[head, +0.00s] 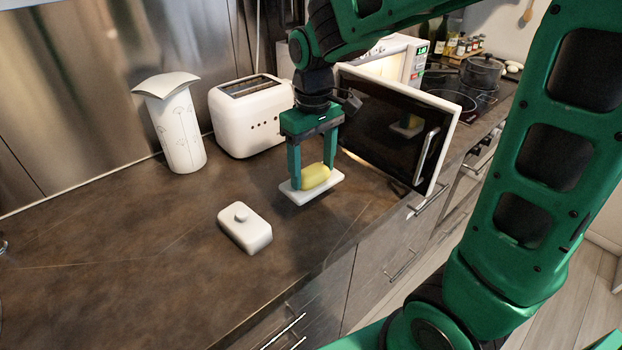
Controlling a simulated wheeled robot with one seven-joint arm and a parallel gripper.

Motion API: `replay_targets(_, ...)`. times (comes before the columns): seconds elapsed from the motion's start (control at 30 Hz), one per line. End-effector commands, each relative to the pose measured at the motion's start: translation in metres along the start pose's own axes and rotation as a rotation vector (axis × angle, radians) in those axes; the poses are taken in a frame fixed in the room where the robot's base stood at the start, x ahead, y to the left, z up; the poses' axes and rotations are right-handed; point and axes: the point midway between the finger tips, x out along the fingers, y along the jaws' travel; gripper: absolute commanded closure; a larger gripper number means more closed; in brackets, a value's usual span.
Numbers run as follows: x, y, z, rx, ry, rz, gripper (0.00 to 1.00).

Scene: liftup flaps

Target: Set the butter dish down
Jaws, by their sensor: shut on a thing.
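The butter dish (299,196) is a white rectangular tray with a yellow block of butter (316,177) on it. My gripper (312,181) points down from above with its fingers on either side of the butter, shut on the dish. The dish is near the front part of the brown counter; I cannot tell whether it touches the counter or hangs just above it. A white lid with a round knob (244,228) lies on the counter to the left of the dish, apart from it.
A white microwave (417,62) stands behind with its dark door (385,125) swung open, close to the right of my gripper. The counter (110,250) is clear at the left.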

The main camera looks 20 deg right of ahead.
Motion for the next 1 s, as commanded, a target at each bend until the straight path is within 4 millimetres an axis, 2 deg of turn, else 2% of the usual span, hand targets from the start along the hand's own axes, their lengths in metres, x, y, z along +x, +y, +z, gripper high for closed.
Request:
replay_targets(0.2,0.012,0.014,-0.015,0.001,0.0,0.0,0.72)
replay_targets(0.27,0.014,0.015,-0.015,0.001,0.0,0.0,0.72)
replay_targets(0.6,0.051,0.015,-0.015,0.001,-0.001,0.0,0.72)
replay_targets(0.97,0.054,0.017,-0.015,0.003,0.0,0.0,0.72)
replay_targets(1.0,0.054,0.016,-0.015,0.003,0.0,0.0,0.25)
